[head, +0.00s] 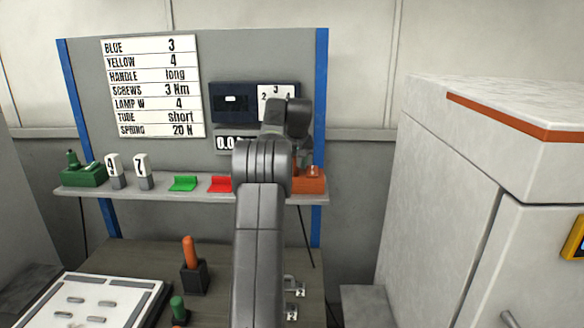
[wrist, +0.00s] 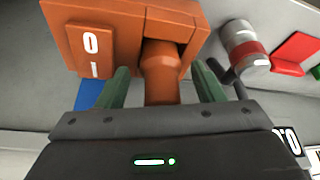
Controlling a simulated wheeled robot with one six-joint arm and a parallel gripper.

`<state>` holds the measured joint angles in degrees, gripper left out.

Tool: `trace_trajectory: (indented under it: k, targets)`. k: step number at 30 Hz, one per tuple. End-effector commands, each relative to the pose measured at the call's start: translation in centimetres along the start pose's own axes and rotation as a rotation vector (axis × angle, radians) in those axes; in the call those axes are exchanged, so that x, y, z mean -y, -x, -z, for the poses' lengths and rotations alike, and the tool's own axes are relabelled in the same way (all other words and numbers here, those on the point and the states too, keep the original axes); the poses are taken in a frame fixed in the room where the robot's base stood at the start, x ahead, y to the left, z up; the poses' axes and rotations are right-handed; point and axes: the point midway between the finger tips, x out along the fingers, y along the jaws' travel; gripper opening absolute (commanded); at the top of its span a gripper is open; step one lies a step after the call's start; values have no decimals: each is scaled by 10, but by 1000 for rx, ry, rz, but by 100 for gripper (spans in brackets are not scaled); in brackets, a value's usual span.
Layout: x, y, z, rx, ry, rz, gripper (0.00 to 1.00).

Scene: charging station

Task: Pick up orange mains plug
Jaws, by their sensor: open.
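The orange mains plug (wrist: 160,72) shows in the wrist view as a rounded orange body set against an orange housing (wrist: 185,14) with a switch plate marked 0 and I. My gripper (wrist: 162,82) is open, with one green finger on each side of the plug. I cannot tell whether either finger touches it. In the head view the orange housing (head: 309,184) sits at the right end of the shelf, and my arm hides part of it and most of my gripper.
A grey cylinder with a red band (wrist: 245,52) stands beside the right finger in the wrist view. The shelf (head: 150,192) also holds a red block (head: 220,184), a green block (head: 184,184) and numbered tags. A white cabinet (head: 440,190) stands at the right.

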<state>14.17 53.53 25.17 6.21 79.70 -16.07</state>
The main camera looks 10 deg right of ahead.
Motion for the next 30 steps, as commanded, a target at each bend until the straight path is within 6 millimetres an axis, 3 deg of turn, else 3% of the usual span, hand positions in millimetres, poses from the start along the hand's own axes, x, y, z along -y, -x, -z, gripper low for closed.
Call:
trace_trajectory:
  k: [8, 16, 30]
  targets:
    - [0, -6, 0, -1, 1, 0, 62]
    - [0, -5, 0, -1, 1, 0, 13]
    - [0, 2, 4, -3, 1, -1, 12]
